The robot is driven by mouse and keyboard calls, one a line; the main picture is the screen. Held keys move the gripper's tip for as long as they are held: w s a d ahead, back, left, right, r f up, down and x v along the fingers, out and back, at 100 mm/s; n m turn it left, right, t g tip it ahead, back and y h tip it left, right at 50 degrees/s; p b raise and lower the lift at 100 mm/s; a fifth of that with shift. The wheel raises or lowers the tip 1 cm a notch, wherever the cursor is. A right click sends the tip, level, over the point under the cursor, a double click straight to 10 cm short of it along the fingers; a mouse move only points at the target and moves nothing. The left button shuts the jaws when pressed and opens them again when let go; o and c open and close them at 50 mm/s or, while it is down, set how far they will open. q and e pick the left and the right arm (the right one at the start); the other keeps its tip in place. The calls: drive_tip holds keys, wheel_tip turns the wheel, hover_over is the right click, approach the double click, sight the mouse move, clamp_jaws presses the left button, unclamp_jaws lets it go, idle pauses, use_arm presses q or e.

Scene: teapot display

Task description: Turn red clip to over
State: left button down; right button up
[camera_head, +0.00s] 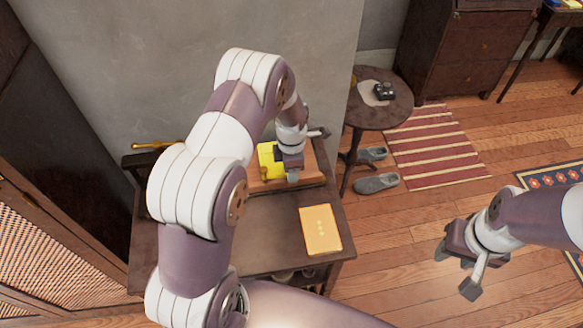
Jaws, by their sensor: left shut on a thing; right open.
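I cannot make out a red clip in this view. A yellow object (268,162) stands on a brown wooden board (312,163) at the back of the dark desk. My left gripper (292,178) reaches down at the right side of the yellow object. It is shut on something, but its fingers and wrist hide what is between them. My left arm covers much of the desk's left side. My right gripper (457,274) is open and empty above the wooden floor at the right, apart from the desk.
An orange-yellow book (320,230) lies on the desk's (268,228) right front. A round side table (393,112) with a dark camera-like object (384,91) stands behind right. Grey slippers (377,183) and a striped rug (434,147) lie on the floor. A wall rises behind the desk.

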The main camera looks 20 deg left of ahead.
idle(0.3)
use_arm(q)
drive_tip(key=c, duration=0.8)
unclamp_jaws()
drive_tip(key=shift+c, duration=0.2)
wheel_tip(320, 180, up, 13)
drive_tip(key=shift+b, duration=0.4)
drive_tip(key=shift+f, duration=0.15)
drive_tip(key=s+d+r+m, duration=0.1)
drive_tip(key=s+m, duration=0.8)
drive_tip(key=m, duration=0.3)
drive_tip(key=s+d+r+m+t, duration=0.1)
drive_tip(key=s+m, duration=0.8)
drive_tip(key=m, duration=0.3)
drive_tip(key=shift+r, duration=0.35)
